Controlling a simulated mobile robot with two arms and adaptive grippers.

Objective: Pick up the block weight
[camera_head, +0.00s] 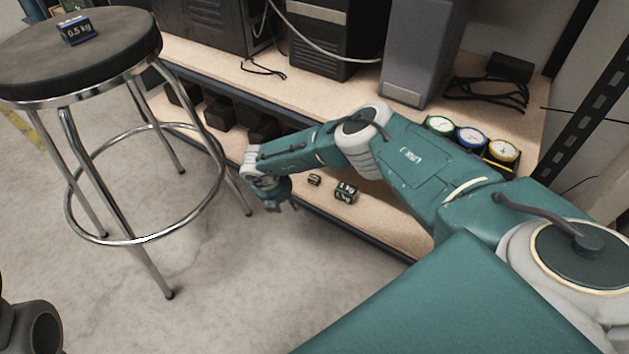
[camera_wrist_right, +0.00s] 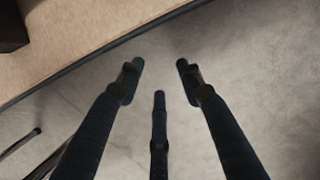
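A blue block weight (camera_head: 77,32) marked 0.5 kg sits on the black seat of the stool (camera_head: 110,60) at the upper left. My right gripper (camera_head: 275,200) hangs to the left of these two blocks, near the shelf's front edge. In the right wrist view its fingers (camera_wrist_right: 159,76) are spread and empty above the floor; no block weight is clearly visible there. My left gripper is not in view.
The stool's chrome legs and foot ring (camera_head: 140,238) stand left of my right gripper. Several dark blocks (camera_head: 222,113) sit on the low shelf behind it. The grey floor (camera_head: 240,290) in front is clear.

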